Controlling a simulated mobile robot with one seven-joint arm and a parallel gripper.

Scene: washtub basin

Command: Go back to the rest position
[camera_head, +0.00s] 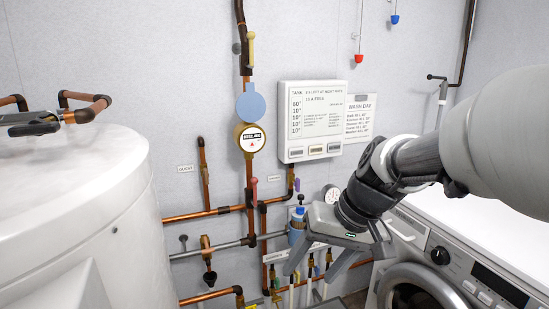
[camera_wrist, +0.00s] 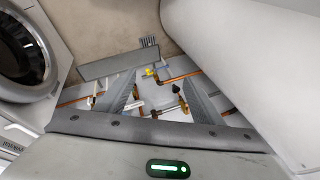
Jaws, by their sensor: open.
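My gripper (camera_head: 315,268) hangs at the end of my arm in the lower right of the head view, in front of the pipework and left of the washing machine. Its two fingers are spread apart with nothing between them. In the wrist view my gripper (camera_wrist: 160,103) also shows open and empty, with pipes and valves beyond the fingers. The arm reaches in from the right and hides part of the wall and the washing machine.
A white tank (camera_head: 70,190) fills the left side. A washing machine (camera_head: 470,262) stands at the right. Copper pipes (camera_head: 215,212), a round brass meter (camera_head: 250,138) and a control panel (camera_head: 311,120) are on the wall. A blue-topped filter (camera_head: 297,225) is close behind my gripper.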

